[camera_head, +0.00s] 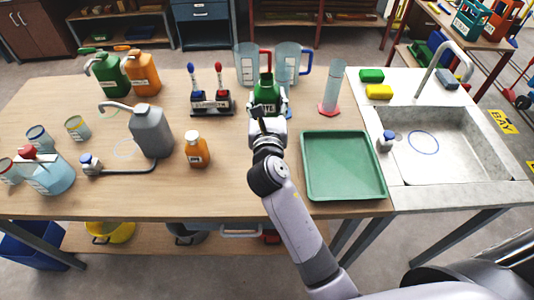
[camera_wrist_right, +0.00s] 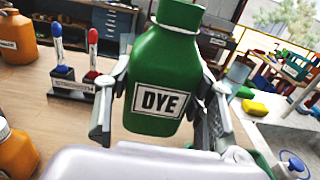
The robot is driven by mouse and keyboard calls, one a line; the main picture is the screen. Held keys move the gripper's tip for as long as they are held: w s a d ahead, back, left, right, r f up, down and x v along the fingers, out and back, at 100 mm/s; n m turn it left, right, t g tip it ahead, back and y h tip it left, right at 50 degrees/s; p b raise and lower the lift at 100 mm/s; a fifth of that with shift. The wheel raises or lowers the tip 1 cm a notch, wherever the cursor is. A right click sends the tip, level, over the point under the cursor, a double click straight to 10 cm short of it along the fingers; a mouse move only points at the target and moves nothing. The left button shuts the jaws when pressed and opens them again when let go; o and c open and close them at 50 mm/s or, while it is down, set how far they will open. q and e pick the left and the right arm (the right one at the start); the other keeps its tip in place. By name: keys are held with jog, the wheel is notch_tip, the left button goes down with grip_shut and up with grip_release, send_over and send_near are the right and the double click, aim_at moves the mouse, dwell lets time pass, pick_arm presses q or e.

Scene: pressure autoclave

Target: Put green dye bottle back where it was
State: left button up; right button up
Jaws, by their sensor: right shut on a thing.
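The green dye bottle (camera_head: 267,95) is upright at the back middle of the table, in front of the clear jugs. In the right wrist view the bottle (camera_wrist_right: 165,70) fills the middle, with its white DYE label facing the camera. My right gripper (camera_head: 267,112) is shut on it, with one finger on each side of its body in the wrist view (camera_wrist_right: 160,100). The gripper hides its base in the head view, so I cannot tell whether it touches the table. My left gripper is not in view.
Close by are the red and blue screwdriver-like tools in a stand (camera_head: 211,103), clear jugs (camera_head: 246,65) and a cylinder on a red base (camera_head: 333,90). A green tray (camera_head: 343,165) lies empty at right, beside the sink (camera_head: 435,145). An orange bottle (camera_head: 196,150) stands left of my arm.

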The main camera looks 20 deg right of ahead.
pick_arm(q)
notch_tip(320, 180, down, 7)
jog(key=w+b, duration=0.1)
jog(key=b, duration=0.5)
jog(key=shift+b, duration=0.35)
pick_arm(e)
jog(key=shift+f, duration=9.35)
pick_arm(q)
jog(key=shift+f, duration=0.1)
pick_arm(e)
jog(key=o, duration=1.4)
jog(key=shift+f, duration=0.15)
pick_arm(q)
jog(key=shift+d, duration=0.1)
